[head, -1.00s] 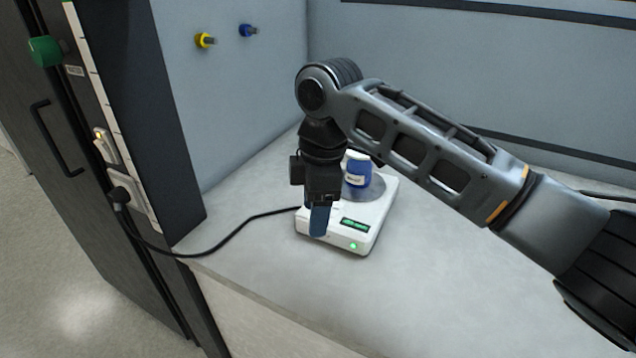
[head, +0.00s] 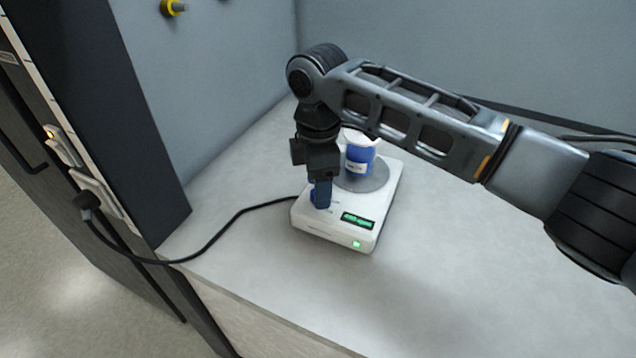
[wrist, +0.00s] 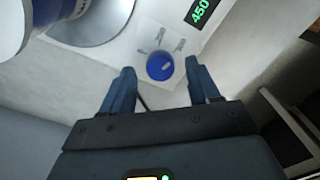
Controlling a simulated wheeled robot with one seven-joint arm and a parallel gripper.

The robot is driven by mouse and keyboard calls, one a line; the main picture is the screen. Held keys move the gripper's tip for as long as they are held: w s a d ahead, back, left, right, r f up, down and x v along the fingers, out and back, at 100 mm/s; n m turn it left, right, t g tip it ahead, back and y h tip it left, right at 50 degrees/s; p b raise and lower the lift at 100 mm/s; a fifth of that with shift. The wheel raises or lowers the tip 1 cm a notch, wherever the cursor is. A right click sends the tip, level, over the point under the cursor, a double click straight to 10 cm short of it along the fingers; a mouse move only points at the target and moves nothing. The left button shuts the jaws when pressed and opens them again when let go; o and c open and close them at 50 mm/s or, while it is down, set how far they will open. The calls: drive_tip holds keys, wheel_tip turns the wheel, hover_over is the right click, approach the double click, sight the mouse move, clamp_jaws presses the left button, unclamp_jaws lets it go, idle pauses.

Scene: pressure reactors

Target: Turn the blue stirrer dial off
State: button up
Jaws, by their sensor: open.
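The blue stirrer dial (wrist: 160,66) is round with a pale pointer mark and sits on the white stirrer (head: 310,233). My gripper (head: 321,203) points down over the stirrer's front left part. In the wrist view my gripper (wrist: 160,73) is open, with one blue finger on each side of the dial and visible gaps. In the head view the fingers mostly hide the dial. The stirrer's display (head: 358,221) is lit green, and the wrist view shows 450 on it (wrist: 200,11). A green light (head: 357,244) glows on the front.
A blue-labelled container with a white top (head: 360,157) stands on the stirrer's round grey plate (head: 375,183), close behind my gripper. A black cable (head: 225,226) runs left to a socket panel (head: 90,190). The counter (head: 450,270) is clear to the right.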

drive_tip(key=shift+f, duration=0.5)
drive_tip(key=c, duration=1)
drive_tip(key=shift+c, duration=0.2)
